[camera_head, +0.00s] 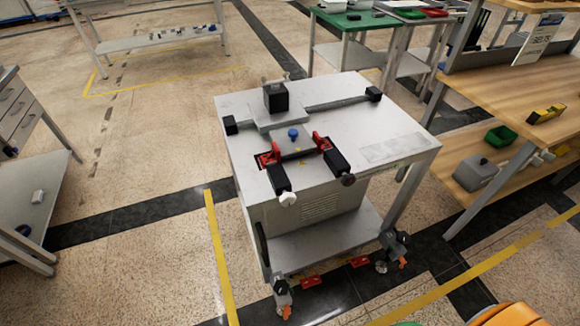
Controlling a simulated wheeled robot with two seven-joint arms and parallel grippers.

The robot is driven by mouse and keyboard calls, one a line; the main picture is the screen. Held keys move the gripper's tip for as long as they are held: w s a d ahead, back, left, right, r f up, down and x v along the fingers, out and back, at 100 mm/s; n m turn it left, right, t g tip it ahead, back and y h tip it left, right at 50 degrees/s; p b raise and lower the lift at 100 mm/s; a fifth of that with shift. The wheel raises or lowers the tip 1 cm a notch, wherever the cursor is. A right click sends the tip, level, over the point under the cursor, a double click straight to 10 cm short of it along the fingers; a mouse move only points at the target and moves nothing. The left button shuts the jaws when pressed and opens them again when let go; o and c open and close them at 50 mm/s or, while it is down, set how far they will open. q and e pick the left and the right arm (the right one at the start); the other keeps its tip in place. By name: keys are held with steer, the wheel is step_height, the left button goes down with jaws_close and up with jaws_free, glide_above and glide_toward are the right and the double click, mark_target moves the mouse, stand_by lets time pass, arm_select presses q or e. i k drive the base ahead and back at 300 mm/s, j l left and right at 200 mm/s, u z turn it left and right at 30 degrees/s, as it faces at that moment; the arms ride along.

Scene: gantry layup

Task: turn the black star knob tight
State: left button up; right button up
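A dark round knob (348,180), which looks like the black star knob, sits at the front of the white-topped cart (235,110). It is beside the end of a black block-shaped part (336,160) on the right red clamp (321,142). Its lobes are too small to make out, and I cannot tell how tight it is. A similar white knob (288,199) sits at the end of the left black part (279,178). Neither of my grippers is in view.
A blue knob (293,133) stands on a grey plate between the red clamps. Behind it are a black block (276,97) and a rail with black ends. A wooden workbench (515,90) stands to the right. Open floor (150,270) lies to the left.

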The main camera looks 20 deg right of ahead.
mark_target(347, 180)
steer(key=z, duration=1.15)
